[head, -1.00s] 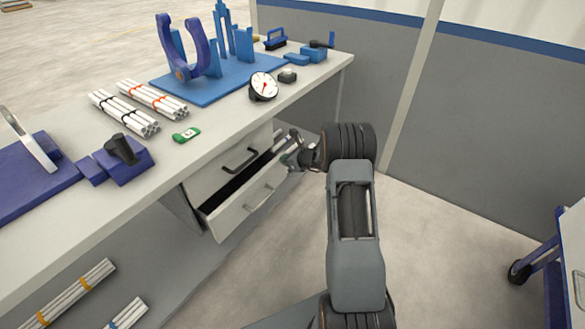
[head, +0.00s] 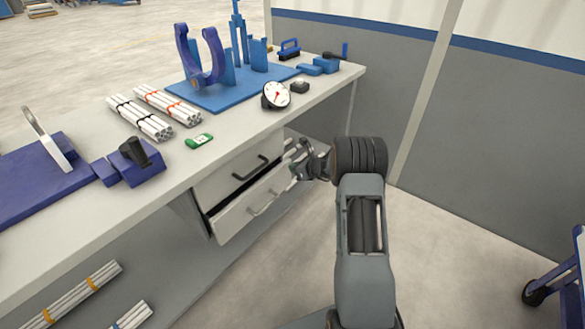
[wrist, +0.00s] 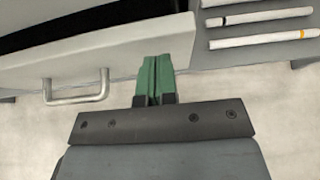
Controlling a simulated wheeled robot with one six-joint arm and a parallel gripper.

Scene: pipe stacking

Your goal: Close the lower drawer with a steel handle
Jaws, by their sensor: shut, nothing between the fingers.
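The lower drawer (head: 233,223) stands partly open under the workbench, with a dark gap above its pale front. Its steel handle (head: 265,203) is a bare metal bar, which also shows in the wrist view (wrist: 77,98). My gripper (head: 293,168) is at the right end of the drawer front. In the wrist view its green fingers (wrist: 152,65) are together and empty, with their tips at the drawer front (wrist: 95,62), right of the handle. I cannot tell whether they press on it. The upper drawer (head: 225,182), with a dark handle (head: 250,167), is closed.
The workbench top (head: 230,140) holds pipe bundles (head: 140,117), a gauge (head: 276,95) and blue fixtures (head: 240,85). White rods (wrist: 262,30) lie right of the drawer in the wrist view.

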